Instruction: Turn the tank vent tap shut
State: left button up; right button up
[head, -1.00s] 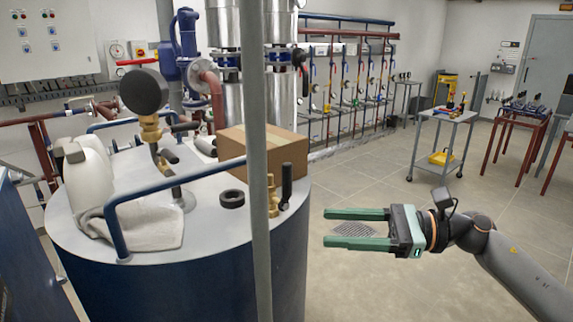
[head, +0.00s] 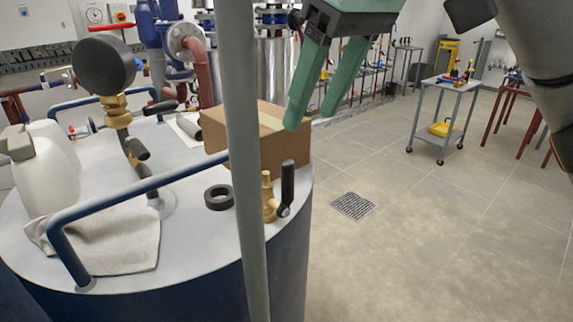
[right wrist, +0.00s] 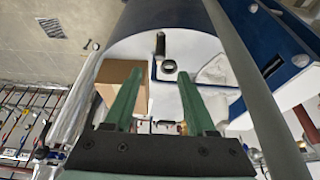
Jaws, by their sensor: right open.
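A small brass tap (head: 268,200) with a black lever (head: 287,186) stands at the right edge of the tank's pale lid (head: 190,235). I take it as the vent tap. Its lever points up in the head view, and the grey pole hides part of its left side. My right gripper (head: 310,117) is open and empty, fingers pointing down, above the tap and apart from it. In the right wrist view the dark lever (right wrist: 160,43) shows beyond the gap between the open fingertips (right wrist: 160,78). My left gripper is not in view.
A cardboard box (head: 285,148) stands just behind the tap. A black ring (head: 219,197) lies to its left. The grey pole (head: 245,180) and blue rail (head: 130,195) cross in front of the lid. A gauge (head: 105,65), white jug (head: 45,170) and cloth (head: 120,240) are farther left.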

aim_at(291, 164)
jog(key=x, duration=1.2)
jog(key=shift+s+f, duration=0.1)
jog(key=shift+f, duration=0.05)
grip_shut()
dwell(1.0)
